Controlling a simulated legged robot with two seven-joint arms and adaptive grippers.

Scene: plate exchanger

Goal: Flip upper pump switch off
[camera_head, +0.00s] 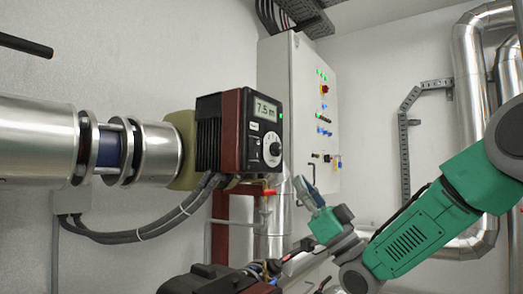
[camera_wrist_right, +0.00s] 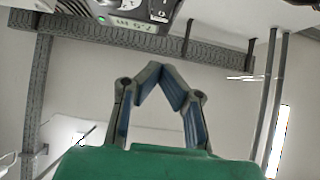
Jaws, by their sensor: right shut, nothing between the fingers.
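The upper pump (camera_head: 225,130) has a dark ribbed and red body. Its front panel has a lit display (camera_head: 265,110) reading about 7.5 m and a round white dial (camera_head: 272,149) below it. My right gripper (camera_head: 303,188) is shut and empty, below and to the right of the panel, apart from it. In the right wrist view the fingertips (camera_wrist_right: 166,82) meet in a peak. The pump panel (camera_wrist_right: 135,18) shows upside down beyond them at the top edge, with its display lit green. I cannot make out the switch's position. My left gripper is not in view.
A control cabinet (camera_head: 298,75) with lights and knobs stands behind the pump. A red valve handle (camera_head: 269,192) sits just left of my right gripper. Cables (camera_head: 150,232) hang below the pump, and a dark unit (camera_head: 205,281) is at the bottom. Silver pipes run at right.

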